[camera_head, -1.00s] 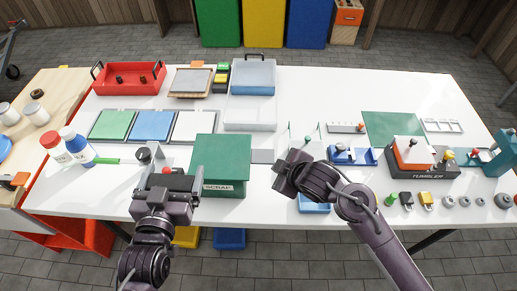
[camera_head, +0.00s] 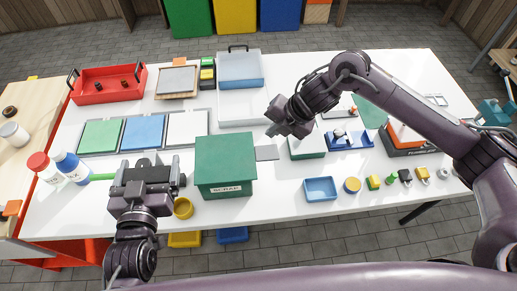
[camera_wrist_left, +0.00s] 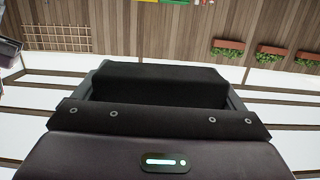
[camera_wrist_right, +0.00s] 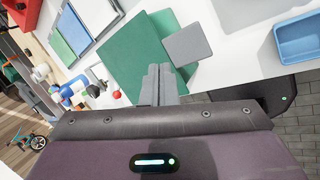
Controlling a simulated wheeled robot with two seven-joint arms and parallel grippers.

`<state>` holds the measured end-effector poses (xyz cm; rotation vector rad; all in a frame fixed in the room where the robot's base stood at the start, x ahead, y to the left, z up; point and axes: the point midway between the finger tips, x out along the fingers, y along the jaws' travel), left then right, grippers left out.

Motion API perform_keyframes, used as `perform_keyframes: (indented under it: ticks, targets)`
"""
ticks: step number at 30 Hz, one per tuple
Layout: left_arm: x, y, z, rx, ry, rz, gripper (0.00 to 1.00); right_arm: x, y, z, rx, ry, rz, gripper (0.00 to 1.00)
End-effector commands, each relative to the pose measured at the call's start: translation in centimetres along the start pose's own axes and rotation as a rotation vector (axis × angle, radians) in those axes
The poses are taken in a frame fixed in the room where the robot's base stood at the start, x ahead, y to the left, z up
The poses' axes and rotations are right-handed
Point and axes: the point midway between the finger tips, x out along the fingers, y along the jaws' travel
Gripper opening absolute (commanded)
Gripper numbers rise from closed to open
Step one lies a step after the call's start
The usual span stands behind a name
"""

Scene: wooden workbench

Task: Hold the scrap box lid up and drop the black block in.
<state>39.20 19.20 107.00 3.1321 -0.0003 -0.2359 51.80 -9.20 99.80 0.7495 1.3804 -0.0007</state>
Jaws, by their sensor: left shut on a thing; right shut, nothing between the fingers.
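The green scrap box (camera_head: 225,178) stands at the front middle of the bench, with its label facing front. Its flat green lid (camera_head: 224,148) looks closed; the lid also shows in the right wrist view (camera_wrist_right: 130,50). My left gripper (camera_head: 150,163) is left of the box and shut on the black block (camera_wrist_left: 160,85), which fills the space between its fingers in the left wrist view. My right gripper (camera_head: 276,124) is shut and empty, behind and right of the box. Its closed fingertips (camera_wrist_right: 160,75) appear against the lid in the right wrist view; whether they touch it I cannot tell.
A grey plate (camera_head: 266,153) lies right of the box. A blue tray (camera_head: 321,189) and a yellow cup (camera_head: 183,208) stand near the front edge. Green, blue and white panels (camera_head: 143,132) lie behind my left gripper. Bottles (camera_head: 70,166) stand at the left.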

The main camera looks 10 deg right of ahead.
Motion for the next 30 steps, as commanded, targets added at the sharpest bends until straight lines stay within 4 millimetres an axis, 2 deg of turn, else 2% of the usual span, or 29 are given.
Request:
perform_keyframes:
  ticks: [16,30]
  targets:
    - [0.8,0.0,5.1,0.0,0.001,0.0,0.66,5.6,-3.0,-0.1,0.002,-0.001,0.002,0.0]
    - [0.8,0.0,5.3,0.0,0.001,0.0,0.66,5.9,-3.1,-0.1,0.002,-0.001,0.002,0.0]
